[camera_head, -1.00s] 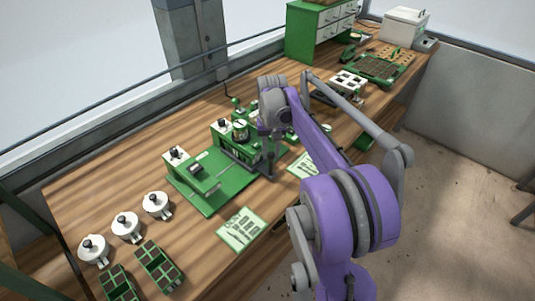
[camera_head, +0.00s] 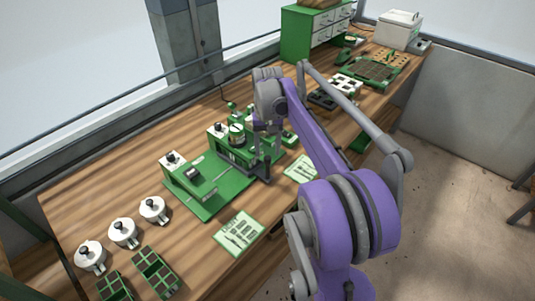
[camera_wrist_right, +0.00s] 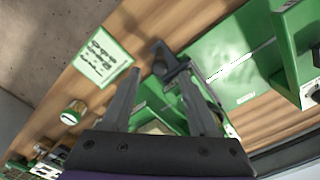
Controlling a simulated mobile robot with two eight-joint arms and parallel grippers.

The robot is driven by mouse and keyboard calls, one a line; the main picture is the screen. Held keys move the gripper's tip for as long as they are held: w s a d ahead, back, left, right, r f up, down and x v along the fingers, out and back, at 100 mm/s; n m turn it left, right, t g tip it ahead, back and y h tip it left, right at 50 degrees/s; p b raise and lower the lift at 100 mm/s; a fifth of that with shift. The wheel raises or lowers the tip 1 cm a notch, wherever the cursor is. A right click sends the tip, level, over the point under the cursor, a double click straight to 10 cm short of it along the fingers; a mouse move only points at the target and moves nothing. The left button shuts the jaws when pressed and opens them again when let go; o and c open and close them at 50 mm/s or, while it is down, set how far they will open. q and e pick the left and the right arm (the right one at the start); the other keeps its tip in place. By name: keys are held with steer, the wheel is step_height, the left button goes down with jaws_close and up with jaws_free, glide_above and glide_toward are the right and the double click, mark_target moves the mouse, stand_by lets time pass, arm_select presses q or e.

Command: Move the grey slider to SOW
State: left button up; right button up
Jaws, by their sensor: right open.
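The green seeder (camera_head: 213,198) stands mid-bench, with a flat plate and upright green blocks. A dark grey upright piece with a bar (camera_head: 265,172) is at its right end; it also shows in the wrist view (camera_wrist_right: 162,58), near and between my fingertips. I cannot tell for sure that this is the grey slider; a small dark piece (camera_head: 192,172) sits on the left block. My right gripper (camera_head: 266,132) is open above the seeder's right part, and its two fingers show in the wrist view (camera_wrist_right: 160,82). No SOW marking is readable. My left gripper is out of view.
Three white pots (camera_head: 122,232) and green cell trays (camera_head: 155,270) are at the front left. Printed cards (camera_head: 239,232) lie along the front edge. A green drawer unit (camera_head: 296,36) and a white box (camera_head: 399,30) stand at the back.

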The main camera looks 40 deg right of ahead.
step_height(320, 180, up, 8)
steer(key=shift+f, duration=0.2)
stand_by(0.5)
